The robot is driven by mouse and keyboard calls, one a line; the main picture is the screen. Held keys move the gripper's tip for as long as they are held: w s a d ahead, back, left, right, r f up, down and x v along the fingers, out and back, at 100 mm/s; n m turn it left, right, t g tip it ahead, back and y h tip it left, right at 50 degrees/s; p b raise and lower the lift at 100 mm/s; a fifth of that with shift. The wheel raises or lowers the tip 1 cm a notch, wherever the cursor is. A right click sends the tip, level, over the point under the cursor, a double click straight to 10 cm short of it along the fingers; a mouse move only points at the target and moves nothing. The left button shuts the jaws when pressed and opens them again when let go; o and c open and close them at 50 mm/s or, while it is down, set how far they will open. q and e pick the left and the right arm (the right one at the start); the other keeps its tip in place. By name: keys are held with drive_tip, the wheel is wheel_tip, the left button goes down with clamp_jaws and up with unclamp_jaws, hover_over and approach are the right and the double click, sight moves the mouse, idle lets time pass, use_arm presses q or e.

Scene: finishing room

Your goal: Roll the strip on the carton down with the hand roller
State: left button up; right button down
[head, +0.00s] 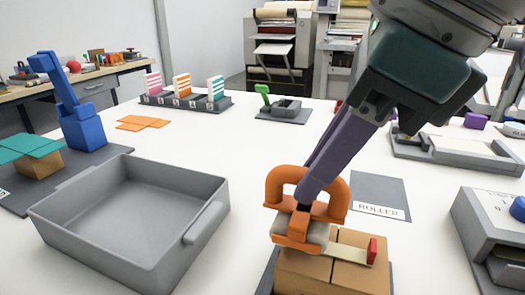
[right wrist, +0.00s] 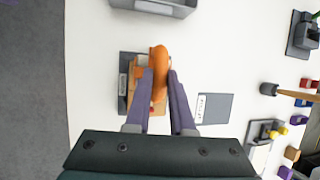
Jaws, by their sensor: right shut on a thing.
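The hand roller (head: 334,192) has an orange arched handle and a grey drum. My right gripper (head: 304,198) is shut on its handle, with the purple fingers reaching down from the upper right. The brown carton (head: 318,280) is under the roller at the bottom of the head view. A pale strip (head: 348,253) with a red end piece lies along the carton's top. The drum is at the strip's left part; I cannot tell whether it presses on it. In the right wrist view the roller (right wrist: 159,58) hides much of the carton (right wrist: 131,97). My left gripper is not in view.
A dark mat labelled ROLLER (head: 379,190) lies empty behind the carton. A grey tray (head: 95,233) stands to the left, and a grey device (head: 495,235) to the right. A blue stand (head: 82,125) and a rack of striped cards (head: 185,103) are farther back.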

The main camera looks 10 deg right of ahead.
drive_tip(key=shift+r+p, duration=1.55)
drive_tip(key=shift+r, duration=1.35)
drive_tip(key=shift+w, duration=0.1)
